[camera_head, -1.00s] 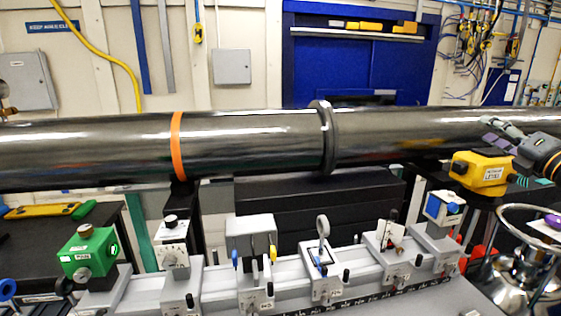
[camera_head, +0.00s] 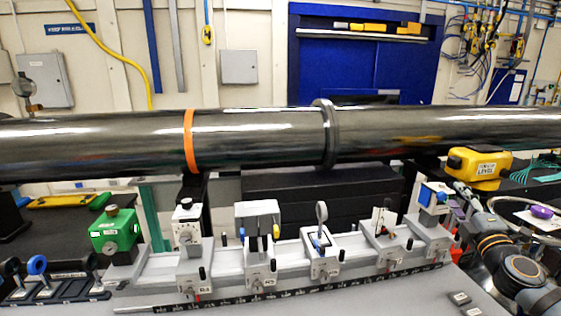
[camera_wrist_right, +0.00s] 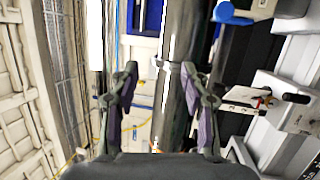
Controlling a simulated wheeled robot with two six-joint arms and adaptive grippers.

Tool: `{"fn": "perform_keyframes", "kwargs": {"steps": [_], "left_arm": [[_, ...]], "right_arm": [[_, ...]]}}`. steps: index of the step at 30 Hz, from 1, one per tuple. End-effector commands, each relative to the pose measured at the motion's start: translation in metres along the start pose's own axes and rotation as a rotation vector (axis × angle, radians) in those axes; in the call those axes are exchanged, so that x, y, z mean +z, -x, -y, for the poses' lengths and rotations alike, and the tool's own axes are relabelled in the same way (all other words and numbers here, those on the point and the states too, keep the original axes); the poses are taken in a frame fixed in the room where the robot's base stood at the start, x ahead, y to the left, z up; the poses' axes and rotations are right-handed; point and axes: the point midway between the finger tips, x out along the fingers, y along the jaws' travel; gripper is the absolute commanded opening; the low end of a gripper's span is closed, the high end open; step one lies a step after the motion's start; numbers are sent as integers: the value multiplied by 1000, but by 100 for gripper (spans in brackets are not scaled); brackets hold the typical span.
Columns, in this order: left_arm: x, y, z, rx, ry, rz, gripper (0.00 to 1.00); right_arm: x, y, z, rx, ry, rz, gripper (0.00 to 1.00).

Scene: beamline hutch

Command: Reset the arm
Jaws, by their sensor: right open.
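My right arm comes in at the lower right of the head view. Its gripper (camera_head: 459,200) is just below the yellow level (camera_head: 479,163) and beside the blue-faced holder at the right end of the rail. In the right wrist view the two fingers of this gripper (camera_wrist_right: 162,82) stand well apart with nothing between them. The dark beam pipe (camera_wrist_right: 178,60) shows beyond the fingers. My left gripper is not in view.
The long dark pipe (camera_head: 260,138) crosses the head view. Below it is a grey rail (camera_head: 162,266) with several holders, including a green block (camera_head: 115,230). A ring stand with a purple item (camera_head: 542,211) is close to my right arm.

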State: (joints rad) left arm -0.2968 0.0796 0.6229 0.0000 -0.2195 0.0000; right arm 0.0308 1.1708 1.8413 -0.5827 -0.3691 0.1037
Motion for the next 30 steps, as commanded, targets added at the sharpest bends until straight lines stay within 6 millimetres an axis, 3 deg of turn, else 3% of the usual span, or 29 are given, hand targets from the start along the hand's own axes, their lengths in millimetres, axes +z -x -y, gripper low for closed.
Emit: {"fn": "perform_keyframes", "kwargs": {"steps": [1, 5, 9, 12, 16, 21, 28, 30], "left_arm": [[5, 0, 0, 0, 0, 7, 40], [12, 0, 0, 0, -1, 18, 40], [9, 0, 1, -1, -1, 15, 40], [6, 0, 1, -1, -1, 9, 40], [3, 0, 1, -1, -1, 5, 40], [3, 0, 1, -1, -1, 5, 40], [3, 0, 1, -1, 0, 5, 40], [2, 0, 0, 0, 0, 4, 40]], "right_arm": [[-9, 13, 28, -37, -90, 41, 46], [-31, 62, 109, -183, -352, 209, 46], [-64, 146, 195, -422, -629, 442, 46], [-90, 206, 234, -591, -771, 585, 46], [-120, 269, 261, -771, -894, 719, 46], [-154, 333, 275, -962, -1003, 845, 46], [-195, 404, 272, -1192, -1117, 973, 46], [-195, 406, 294, -1207, -1110, 988, 46]]}}
